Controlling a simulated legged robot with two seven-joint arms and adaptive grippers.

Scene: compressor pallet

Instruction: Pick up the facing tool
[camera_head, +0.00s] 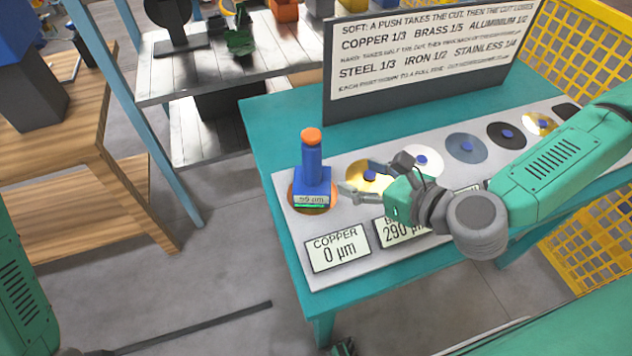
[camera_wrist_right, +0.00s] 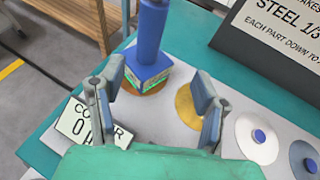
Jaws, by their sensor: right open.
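The facing tool (camera_head: 312,178) is a blue block with an upright blue handle and an orange knob. It stands upright on the copper disc (camera_head: 325,208) at the left end of the grey plate, and its small display seems to read 59 µm. My right gripper (camera_head: 357,178) is open and empty, just right of the tool, near the brass disc (camera_head: 358,182). In the right wrist view the tool (camera_wrist_right: 150,45) stands beyond the open fingers (camera_wrist_right: 158,82), apart from them; its knob is cut off.
A label card (camera_head: 338,250) reads COPPER 0 µm; the card to its right (camera_head: 398,231) reads 290 and is partly hidden by my right arm. More discs with blue centres (camera_head: 467,147) run right. A sign board (camera_head: 430,55) stands behind on the teal table (camera_head: 275,125).

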